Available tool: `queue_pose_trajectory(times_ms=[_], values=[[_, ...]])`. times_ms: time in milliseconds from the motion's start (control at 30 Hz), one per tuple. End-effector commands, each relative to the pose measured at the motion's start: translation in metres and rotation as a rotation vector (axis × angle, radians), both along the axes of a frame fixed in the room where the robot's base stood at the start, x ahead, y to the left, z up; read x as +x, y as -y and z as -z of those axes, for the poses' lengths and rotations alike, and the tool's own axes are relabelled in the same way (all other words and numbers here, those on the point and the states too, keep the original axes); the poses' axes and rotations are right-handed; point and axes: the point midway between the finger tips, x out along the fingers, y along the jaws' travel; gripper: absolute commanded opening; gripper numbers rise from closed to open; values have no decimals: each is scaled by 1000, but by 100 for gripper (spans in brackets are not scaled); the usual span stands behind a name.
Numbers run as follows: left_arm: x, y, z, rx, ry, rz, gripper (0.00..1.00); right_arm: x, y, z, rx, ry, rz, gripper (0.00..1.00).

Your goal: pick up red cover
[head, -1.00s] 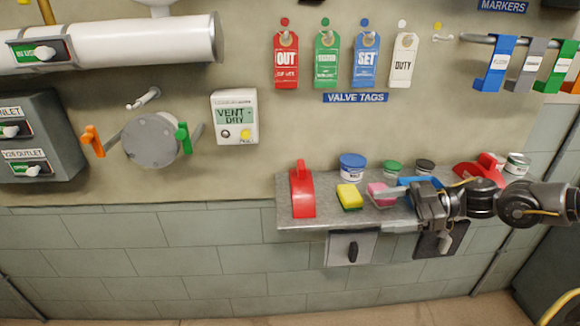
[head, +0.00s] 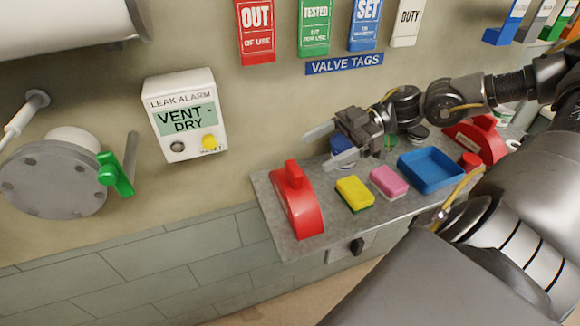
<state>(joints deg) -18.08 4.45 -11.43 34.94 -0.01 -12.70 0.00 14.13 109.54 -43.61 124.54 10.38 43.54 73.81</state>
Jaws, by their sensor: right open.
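A red cover (head: 298,203) with a raised grip on top stands at the left end of the grey shelf (head: 352,229). A second red cover (head: 478,142) lies at the shelf's right end, partly hidden behind my right arm. My right gripper (head: 325,147) is open and empty, with its two pale fingers pointing left. It appears above the back of the shelf, up and to the right of the left red cover, apart from it. My left gripper is not in view.
A yellow sponge (head: 354,194), a pink sponge (head: 389,182) and a blue tray (head: 432,171) sit right of the left cover. A blue-lidded jar (head: 341,146) is partly behind the gripper. The leak alarm (head: 186,115) and valve tags (head: 314,28) are on the wall.

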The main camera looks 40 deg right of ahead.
Motion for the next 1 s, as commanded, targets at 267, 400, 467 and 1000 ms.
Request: queue_pose_trajectory(times_ms=[267,400,467,1000], values=[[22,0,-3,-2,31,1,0,11,-35,12,3,0,-1,76],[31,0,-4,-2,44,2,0,13,-39,13,1,0,0,76],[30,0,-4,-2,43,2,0,13,-39,14,1,1,0,76],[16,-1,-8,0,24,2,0,24,-81,37,4,4,0,76]])
